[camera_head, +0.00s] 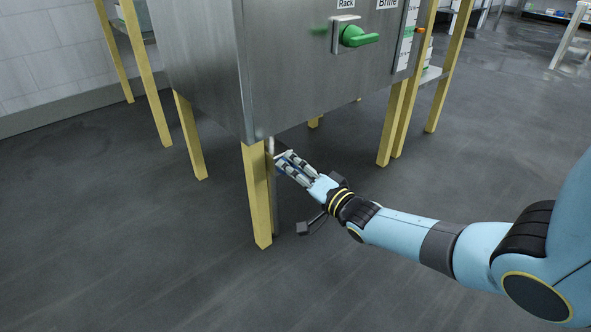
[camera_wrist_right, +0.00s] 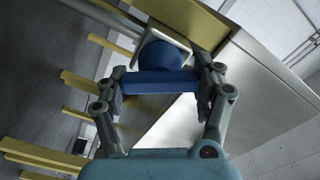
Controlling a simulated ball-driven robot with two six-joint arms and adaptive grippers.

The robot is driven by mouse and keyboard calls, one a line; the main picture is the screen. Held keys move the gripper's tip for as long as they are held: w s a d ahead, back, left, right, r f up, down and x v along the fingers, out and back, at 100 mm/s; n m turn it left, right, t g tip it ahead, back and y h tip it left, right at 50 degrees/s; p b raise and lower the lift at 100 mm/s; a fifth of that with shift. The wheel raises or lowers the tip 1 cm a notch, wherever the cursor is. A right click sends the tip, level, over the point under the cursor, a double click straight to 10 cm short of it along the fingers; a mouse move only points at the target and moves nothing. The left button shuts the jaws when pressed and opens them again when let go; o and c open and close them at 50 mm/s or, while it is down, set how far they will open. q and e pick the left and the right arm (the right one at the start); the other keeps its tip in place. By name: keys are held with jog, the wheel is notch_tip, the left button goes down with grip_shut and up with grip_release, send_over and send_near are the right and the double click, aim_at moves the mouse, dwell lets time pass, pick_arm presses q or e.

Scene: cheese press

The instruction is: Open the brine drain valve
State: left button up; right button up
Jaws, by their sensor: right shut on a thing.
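A blue valve handle (camera_wrist_right: 158,83) with a round blue hub (camera_wrist_right: 165,54) sits on a square metal plate beneath the steel tank in the right wrist view. My right gripper (camera_wrist_right: 160,76) is shut on this handle, with one finger at each end of the bar. In the head view my right gripper (camera_head: 283,161) reaches under the tank's near lower corner, beside a yellow leg. The valve is mostly hidden there by the fingers and the leg. My left gripper is not in view.
The steel tank (camera_head: 205,65) stands on yellow legs (camera_head: 256,195). A green lever handle (camera_head: 360,38) is on its front face, under labels reading "Rack" and "Brine". A shelf with white boxes stands behind on the right. The dark floor (camera_head: 130,250) is clear at the front left.

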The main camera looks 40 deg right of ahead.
jog(key=m, duration=0.2)
jog(key=shift+m, duration=0.4)
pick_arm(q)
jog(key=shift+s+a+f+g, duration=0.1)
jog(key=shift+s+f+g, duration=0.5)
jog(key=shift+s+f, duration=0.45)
pick_arm(e)
jog(key=shift+f+m, duration=0.1)
jog(key=shift+m, duration=1.5)
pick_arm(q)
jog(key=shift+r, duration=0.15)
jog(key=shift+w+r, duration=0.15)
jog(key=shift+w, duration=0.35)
pick_arm(e)
jog(key=shift+m, duration=0.3)
jog(key=o, duration=1)
jog(key=shift+d, duration=0.1)
jog(key=shift+o, duration=0.9)
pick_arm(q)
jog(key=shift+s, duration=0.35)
